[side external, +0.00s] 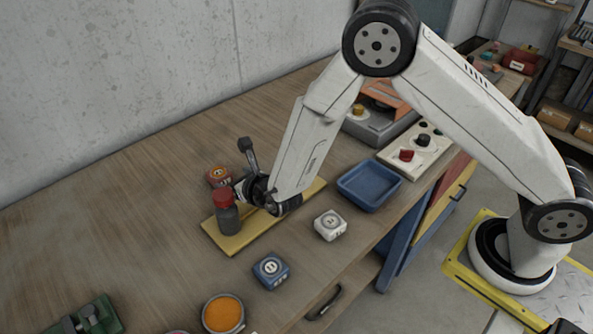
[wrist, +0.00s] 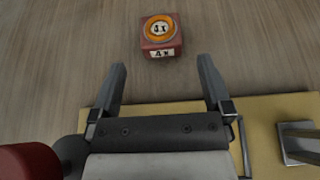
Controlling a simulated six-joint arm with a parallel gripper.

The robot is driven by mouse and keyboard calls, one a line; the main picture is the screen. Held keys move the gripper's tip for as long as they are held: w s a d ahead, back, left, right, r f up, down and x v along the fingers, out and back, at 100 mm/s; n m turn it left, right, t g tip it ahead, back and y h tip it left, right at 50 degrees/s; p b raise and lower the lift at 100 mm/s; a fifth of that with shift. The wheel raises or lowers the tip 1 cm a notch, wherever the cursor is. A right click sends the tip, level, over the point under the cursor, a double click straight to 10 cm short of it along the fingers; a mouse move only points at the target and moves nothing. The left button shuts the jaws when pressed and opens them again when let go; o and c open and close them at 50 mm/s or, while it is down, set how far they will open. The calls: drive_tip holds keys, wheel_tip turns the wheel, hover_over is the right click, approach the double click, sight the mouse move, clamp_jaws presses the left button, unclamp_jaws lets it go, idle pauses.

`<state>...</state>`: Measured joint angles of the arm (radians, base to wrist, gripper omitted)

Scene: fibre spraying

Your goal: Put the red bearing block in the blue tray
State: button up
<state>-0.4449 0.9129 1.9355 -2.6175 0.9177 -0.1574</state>
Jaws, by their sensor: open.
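The red bearing block (side external: 219,175) sits on the wooden bench, just beyond the yellow board, partly hidden by my gripper in the side view. In the wrist view the red block (wrist: 161,48) is upright, with an orange ring on top and a white label on its near face. My gripper (wrist: 162,65) is open and empty. Its two fingers point towards the block, which lies ahead of and between the fingertips, apart from them. In the side view my gripper (side external: 243,186) is low over the board. The blue tray (side external: 370,202) is empty, right of my arm.
A red-capped bottle (side external: 229,216) stands on the yellow board (side external: 220,240) close to my gripper; an upright metal post (side external: 250,155) is beside it. A white block (side external: 330,225), a blue block (side external: 271,270) and an orange-filled bowl (side external: 223,314) lie nearer. The bench left is clear.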

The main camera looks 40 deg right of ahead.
wheel_tip(320, 180, up, 9)
drive_tip(key=w+d+m+g+h, duration=0.2)
drive_tip(key=d+m+h, duration=0.25)
drive_tip(key=m, duration=0.55)
drive_tip(key=m+g+y, duration=0.5)
drive_tip(key=m+g, duration=0.2)
drive_tip(key=m, duration=1.9)
approach(218, 174)
drive_tip(key=shift+a+h+x, duration=0.2)
drive_tip(key=shift+h+x, duration=0.05)
drive_tip(key=shift+x, duration=2.3)
